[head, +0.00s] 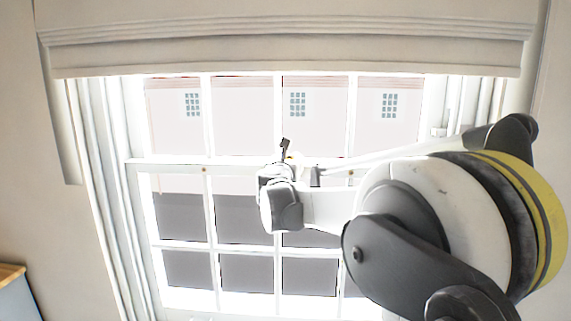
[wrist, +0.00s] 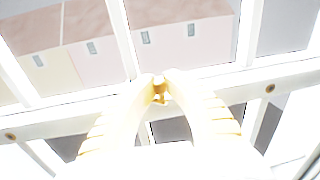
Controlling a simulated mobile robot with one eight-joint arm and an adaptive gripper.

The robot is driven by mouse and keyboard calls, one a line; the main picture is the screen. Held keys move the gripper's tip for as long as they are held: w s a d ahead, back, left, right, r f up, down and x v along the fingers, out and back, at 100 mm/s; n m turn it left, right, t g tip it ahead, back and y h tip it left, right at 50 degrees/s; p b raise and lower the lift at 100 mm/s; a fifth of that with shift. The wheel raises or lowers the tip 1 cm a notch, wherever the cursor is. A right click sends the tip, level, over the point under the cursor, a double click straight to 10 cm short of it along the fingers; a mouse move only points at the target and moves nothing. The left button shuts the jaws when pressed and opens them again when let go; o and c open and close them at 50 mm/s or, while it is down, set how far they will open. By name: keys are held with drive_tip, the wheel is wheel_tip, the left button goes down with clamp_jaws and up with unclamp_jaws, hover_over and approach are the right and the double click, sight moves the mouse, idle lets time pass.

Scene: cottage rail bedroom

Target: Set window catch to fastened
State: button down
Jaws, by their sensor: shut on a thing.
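The sash window (head: 211,205) fills the middle of the head view, with a white meeting rail crossing it. The window catch (wrist: 159,89) is a small brass-coloured piece at the rail, seen in the wrist view between my fingertips. My gripper (wrist: 159,80) has its two pale fingers closed together on the catch. In the head view my gripper (head: 286,157) is at the meeting rail near the window's middle, and my wrist hides most of the catch there. I cannot tell the catch's exact turn, as the fingers cover much of it.
A pale blind (head: 285,40) hangs across the window top, above my gripper. Small round brass fittings (wrist: 270,88) sit on the rail to either side. A piece of furniture with a wooden top (head: 11,274) stands at the lower left.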

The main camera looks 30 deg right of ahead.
drive_tip(key=n+t+y, duration=0.1)
drive_tip(key=y, duration=0.1)
drive_tip(key=d+n+t+y, duration=0.1)
drive_tip(key=n+y, duration=0.1)
drive_tip(key=w+d+n+t+y+b, duration=0.1)
drive_tip(key=y, duration=0.1)
drive_tip(key=shift+d, duration=0.25)
drive_tip(key=shift+w+d+n+t+y, duration=0.15)
drive_tip(key=shift+w+n+t+y, duration=0.1)
drive_tip(key=shift+n+y, duration=0.55)
drive_tip(key=shift+w+d+n+t+y, duration=0.2)
drive_tip(key=shift+n+y, duration=0.25)
drive_tip(key=shift+y, duration=0.6)
drive_tip(key=shift+w+d+n+t+y, duration=0.15)
drive_tip(key=shift+w+n+y, duration=0.1)
drive_tip(key=shift+n+y, duration=0.55)
drive_tip(key=shift+y, duration=0.35)
drive_tip(key=c, duration=1.4)
unclamp_jaws()
drive_tip(key=s, duration=1.2)
